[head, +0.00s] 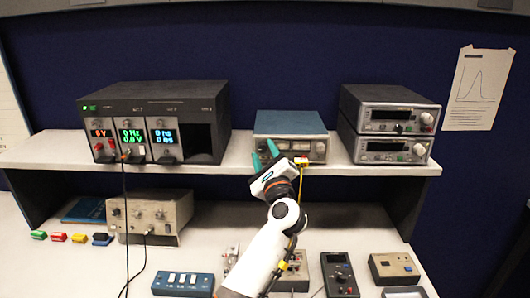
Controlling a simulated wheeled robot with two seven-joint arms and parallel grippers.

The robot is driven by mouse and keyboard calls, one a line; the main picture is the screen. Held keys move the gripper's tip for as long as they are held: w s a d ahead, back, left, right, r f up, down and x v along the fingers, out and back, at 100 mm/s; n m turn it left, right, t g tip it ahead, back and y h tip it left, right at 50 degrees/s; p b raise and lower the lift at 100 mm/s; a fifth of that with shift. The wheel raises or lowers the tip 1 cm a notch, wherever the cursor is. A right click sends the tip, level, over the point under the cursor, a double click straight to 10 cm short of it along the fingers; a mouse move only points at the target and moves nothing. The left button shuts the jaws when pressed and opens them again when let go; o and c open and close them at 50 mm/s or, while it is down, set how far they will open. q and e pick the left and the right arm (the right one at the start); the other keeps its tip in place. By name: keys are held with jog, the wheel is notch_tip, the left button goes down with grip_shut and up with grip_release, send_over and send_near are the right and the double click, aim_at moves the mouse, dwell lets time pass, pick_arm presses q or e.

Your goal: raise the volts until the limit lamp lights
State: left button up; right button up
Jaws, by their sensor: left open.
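A teal-topped instrument (290,124) with small knobs and dials on its front sits mid-shelf. My left gripper (265,155) is open and empty, its green-tipped fingers in front of this instrument's left front. Whether they touch it is unclear, and they hide part of its face. A yellow lead hangs from the instrument's right side. A black modular rack (155,101) on the left of the shelf has a red display (101,133) that seems to read 0 V, with green and blue displays beside it. I cannot make out a lit limit lamp. My right gripper is out of view.
Two stacked grey instruments (391,117) stand on the shelf's right. Below are a beige unit (149,214), a blue switch box (183,284), a dark meter (340,274) and a beige box (394,268). A black lead hangs from the rack. The shelf (240,150) is bare between rack and teal instrument.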

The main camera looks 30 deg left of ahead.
pick_arm(q)
grip_shut()
jog(key=shift+f, duration=0.1)
